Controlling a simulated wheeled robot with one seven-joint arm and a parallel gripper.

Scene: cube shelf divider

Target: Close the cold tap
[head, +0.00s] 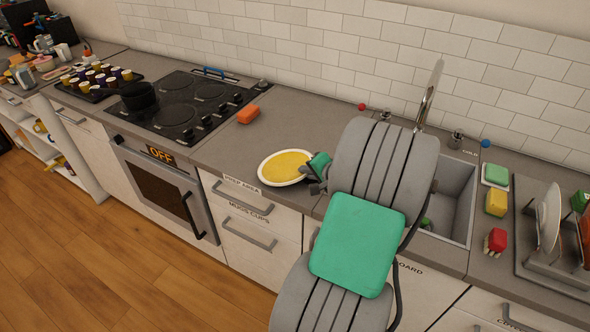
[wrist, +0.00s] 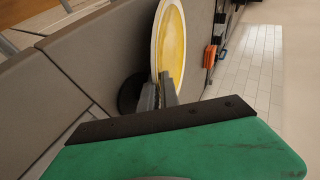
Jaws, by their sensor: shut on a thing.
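The cold tap knob (head: 456,138) stands on the counter behind the sink, at its right, near a blue ball (head: 486,143) and the word COLD. The tall metal spout (head: 430,94) rises to its left; its lower part is hidden by my arm. I cannot tell whether water runs. My gripper (head: 307,170) is left of the sink, well away from the cold tap. It is shut on the rim of a white plate with a yellow centre (head: 283,167). In the wrist view the plate (wrist: 171,45) stands at the fingertips (wrist: 160,88).
The grey sink (head: 456,195) is partly hidden behind my arm. A sponge dish (head: 495,175), a yellow block (head: 496,203) and a dish rack with plates (head: 540,265) are to its right.

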